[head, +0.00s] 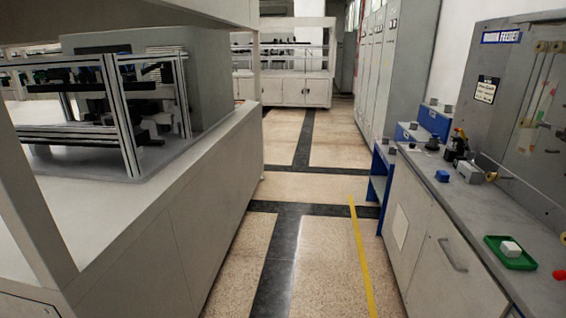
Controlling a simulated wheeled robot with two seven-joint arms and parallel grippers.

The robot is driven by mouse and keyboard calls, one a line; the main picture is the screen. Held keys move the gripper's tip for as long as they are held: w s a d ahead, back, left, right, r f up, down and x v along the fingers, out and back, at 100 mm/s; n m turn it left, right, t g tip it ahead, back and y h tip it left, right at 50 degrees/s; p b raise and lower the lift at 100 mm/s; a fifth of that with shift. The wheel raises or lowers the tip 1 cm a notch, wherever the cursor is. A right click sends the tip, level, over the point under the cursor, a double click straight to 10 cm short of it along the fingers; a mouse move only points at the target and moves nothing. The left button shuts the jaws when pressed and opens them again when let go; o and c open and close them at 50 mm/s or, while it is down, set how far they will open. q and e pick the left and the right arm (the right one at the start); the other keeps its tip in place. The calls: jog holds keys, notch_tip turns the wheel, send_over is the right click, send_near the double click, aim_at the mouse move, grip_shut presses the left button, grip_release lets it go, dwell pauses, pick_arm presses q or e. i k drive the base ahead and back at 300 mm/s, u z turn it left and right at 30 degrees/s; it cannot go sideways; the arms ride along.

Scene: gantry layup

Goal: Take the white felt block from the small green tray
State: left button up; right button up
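The white felt block (511,248) sits in the small green tray (524,264) on the grey counter at the right of the head view. The block looks like a small pale cube resting near the middle of the tray. Neither of my grippers shows in this view, so I cannot tell whether they are open or shut. No hand is near the tray or the block.
The grey counter (466,215) carries a red ball-like thing (558,275), a blue block (442,176) and small fixtures behind the tray. A white workbench (190,180) with a framed machine stands at left. The floor aisle (315,215) between them is clear.

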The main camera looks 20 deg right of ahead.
aim_at(511, 249)
jog(key=i, duration=1.2)
jog(key=z, duration=4.1)
jog(key=i, duration=0.5)
